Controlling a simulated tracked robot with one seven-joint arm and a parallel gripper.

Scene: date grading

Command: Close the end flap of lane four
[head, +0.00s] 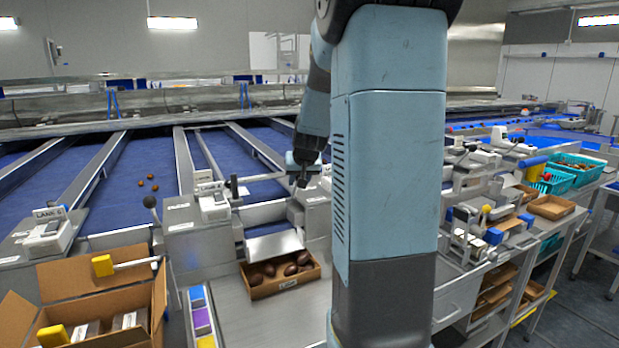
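A metal end flap (274,244) slopes down at the near end of a blue lane (262,212), just behind a cardboard tray (262,287) of dark dates. The flap looks open. I cannot read a lane number there. A lever with a dark grip (234,187) and a pale bar stands at the lane's left side; the bar runs right toward my gripper. My gripper (302,182) is above and right of the flap, near the bar's right end. Its fingers are small and dark, so I cannot tell whether they are open or touch the bar.
An open cardboard box (100,275) is front left, beside a coloured strip (202,320). Teal baskets (553,180) and instruments crowd the right bench. My arm hides the middle right.

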